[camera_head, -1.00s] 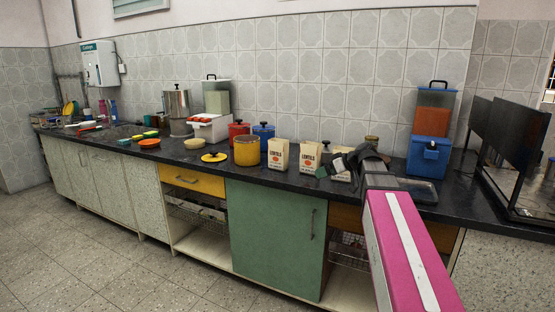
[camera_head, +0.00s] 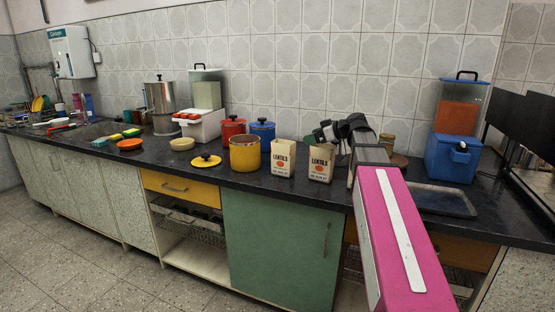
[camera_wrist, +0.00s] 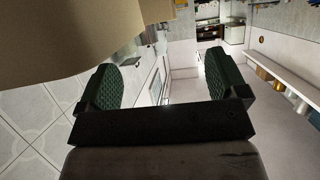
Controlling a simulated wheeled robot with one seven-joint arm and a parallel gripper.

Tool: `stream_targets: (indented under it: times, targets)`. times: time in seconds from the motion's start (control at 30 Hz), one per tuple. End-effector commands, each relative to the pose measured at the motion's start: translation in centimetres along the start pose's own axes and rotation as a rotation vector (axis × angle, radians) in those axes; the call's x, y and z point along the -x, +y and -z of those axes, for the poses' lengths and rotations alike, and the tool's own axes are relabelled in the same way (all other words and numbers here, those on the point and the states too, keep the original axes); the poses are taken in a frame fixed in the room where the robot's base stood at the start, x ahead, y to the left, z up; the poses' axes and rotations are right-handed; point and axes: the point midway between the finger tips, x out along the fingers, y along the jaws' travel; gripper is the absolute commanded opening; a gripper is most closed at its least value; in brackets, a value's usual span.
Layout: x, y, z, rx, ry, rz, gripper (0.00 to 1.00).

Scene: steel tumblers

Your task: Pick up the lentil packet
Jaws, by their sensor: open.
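Two cream lentil packets with a red-orange round mark stand upright on the dark counter in the head view: a left one (camera_head: 283,158) and a right one (camera_head: 321,163). My gripper (camera_head: 331,131) is close above and behind the right packet's top. In the wrist view my gripper (camera_wrist: 165,78) is open, its green padded fingers wide apart with no object clearly between them. A plain tan surface (camera_wrist: 75,35), probably a packet, fills the upper left near the left finger. I cannot tell if they touch. My arm hides the counter right of the packets.
A yellow pot (camera_head: 245,156) stands left of the packets, with red (camera_head: 231,133) and blue (camera_head: 262,135) pots behind. A small jar (camera_head: 387,142) is behind my arm. A blue box (camera_head: 452,160) and dark tray (camera_head: 441,200) are right. The tiled wall is close behind.

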Motion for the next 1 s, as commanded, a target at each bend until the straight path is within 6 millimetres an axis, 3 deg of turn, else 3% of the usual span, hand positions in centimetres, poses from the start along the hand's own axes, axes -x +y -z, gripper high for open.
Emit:
stream_targets:
  times: [0.17, 0.4, 0.73, 1.0]
  targets:
    - [-0.8, 0.0, 0.1, 0.002, 0.001, 0.001, 0.91]
    - [-4.1, 0.1, 0.1, 0.001, 0.0, 0.003, 0.91]
    - [-6.7, 0.0, 0.1, 0.001, 0.0, 0.002, 0.91]
    - [-10.4, 0.1, 0.1, 0.001, 0.001, 0.001, 0.91]
